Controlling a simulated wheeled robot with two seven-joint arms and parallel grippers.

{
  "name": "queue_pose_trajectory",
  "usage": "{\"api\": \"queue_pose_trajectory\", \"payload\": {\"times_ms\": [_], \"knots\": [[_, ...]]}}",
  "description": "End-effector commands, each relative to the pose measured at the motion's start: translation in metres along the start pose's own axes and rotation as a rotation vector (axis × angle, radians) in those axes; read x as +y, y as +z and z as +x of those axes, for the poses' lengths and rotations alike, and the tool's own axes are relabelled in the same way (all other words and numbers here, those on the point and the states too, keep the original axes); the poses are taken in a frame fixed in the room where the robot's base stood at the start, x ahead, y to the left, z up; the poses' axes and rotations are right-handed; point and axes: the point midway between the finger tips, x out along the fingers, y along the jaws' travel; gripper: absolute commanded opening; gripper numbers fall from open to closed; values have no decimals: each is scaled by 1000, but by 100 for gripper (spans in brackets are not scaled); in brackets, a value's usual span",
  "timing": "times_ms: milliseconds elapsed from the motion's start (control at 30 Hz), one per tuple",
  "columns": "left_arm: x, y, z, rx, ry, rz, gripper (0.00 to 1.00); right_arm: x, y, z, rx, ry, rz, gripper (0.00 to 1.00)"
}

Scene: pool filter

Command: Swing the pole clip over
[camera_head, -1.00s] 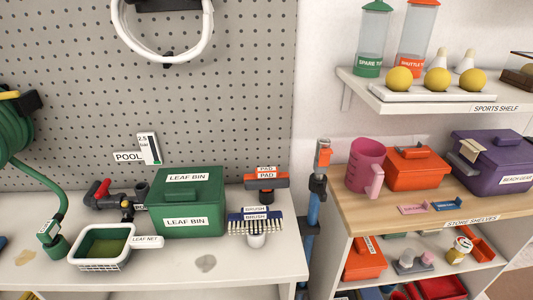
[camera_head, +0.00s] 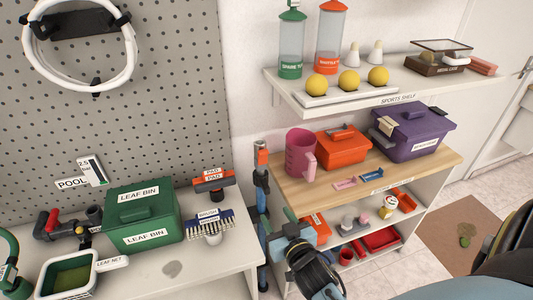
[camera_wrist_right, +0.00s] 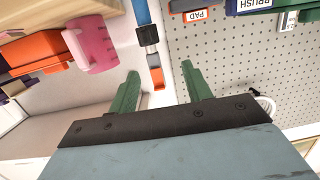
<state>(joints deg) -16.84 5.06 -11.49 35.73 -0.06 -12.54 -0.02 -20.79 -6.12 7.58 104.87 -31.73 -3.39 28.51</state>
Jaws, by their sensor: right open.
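A blue pole (camera_head: 261,222) stands upright in the gap between the bench and the store shelves. A black clip (camera_head: 261,181) sits around its upper part, and an orange end piece (camera_head: 261,157) tops it. In the right wrist view the pole (camera_wrist_right: 141,12), black clip (camera_wrist_right: 147,36) and orange end (camera_wrist_right: 157,77) show upside down. My right gripper (camera_head: 281,226) is low in front of the pole, just to its right. Its two green fingers (camera_wrist_right: 160,70) are apart, with nothing gripped; the orange end appears between them in that view. My left gripper is out of view.
The bench holds a green leaf bin (camera_head: 143,215), a leaf net (camera_head: 69,279), a pad (camera_head: 214,183) and a brush (camera_head: 210,223). The store shelf (camera_head: 420,164) right of the pole carries a pink jug (camera_head: 299,154), an orange box and a purple box.

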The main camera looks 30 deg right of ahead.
Motion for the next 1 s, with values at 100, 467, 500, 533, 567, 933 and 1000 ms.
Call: {"api": "queue_pose_trajectory", "payload": {"times_ms": [100,467,500,533,567,933,1000], "knots": [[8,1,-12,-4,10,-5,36,13,-63,-6,109,35,10,49],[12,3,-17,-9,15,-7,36,22,-97,16,172,52,11,49],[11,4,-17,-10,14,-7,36,22,-98,24,170,52,12,49],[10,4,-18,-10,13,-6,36,22,-99,30,170,52,11,49],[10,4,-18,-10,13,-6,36,23,-100,36,170,52,10,49],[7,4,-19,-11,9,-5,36,26,-110,104,168,52,11,49],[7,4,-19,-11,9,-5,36,27,-111,111,167,52,12,49]]}}
